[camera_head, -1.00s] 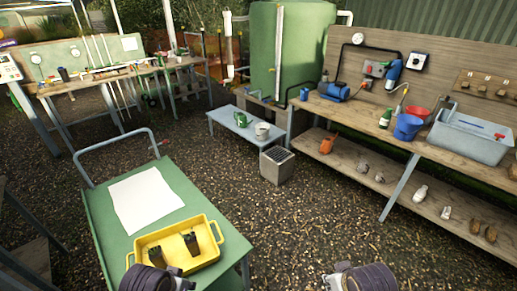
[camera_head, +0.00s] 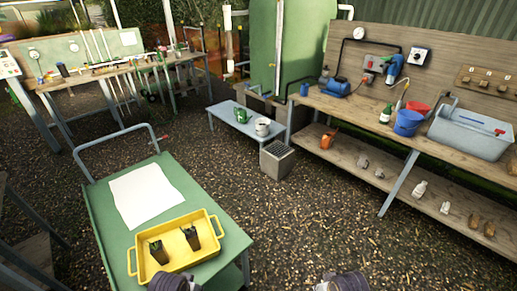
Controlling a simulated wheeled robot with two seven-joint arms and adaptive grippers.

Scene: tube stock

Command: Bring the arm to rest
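At the bottom edge of the head view, parts of my two arms show: one (camera_head: 174,282) at the front of the green cart and one (camera_head: 343,284) over the gravel to its right. These look like arm links, and no gripper fingers can be made out. A yellow tray (camera_head: 176,262) with two handles sits on the green cart (camera_head: 118,243). Two small dark pots with plants, a left one (camera_head: 159,252) and a right one (camera_head: 192,238), stand inside the tray, apart from each other. Nothing of mine is seen touching the tray or pots.
A white sheet (camera_head: 146,196) lies on the cart behind the tray. The cart's handle rail (camera_head: 110,137) rises at its far end. A wooden bench (camera_head: 360,113) with a grey sink (camera_head: 470,133) stands at the right. A low table (camera_head: 237,122) stands mid-back. Open gravel (camera_head: 310,225) lies between.

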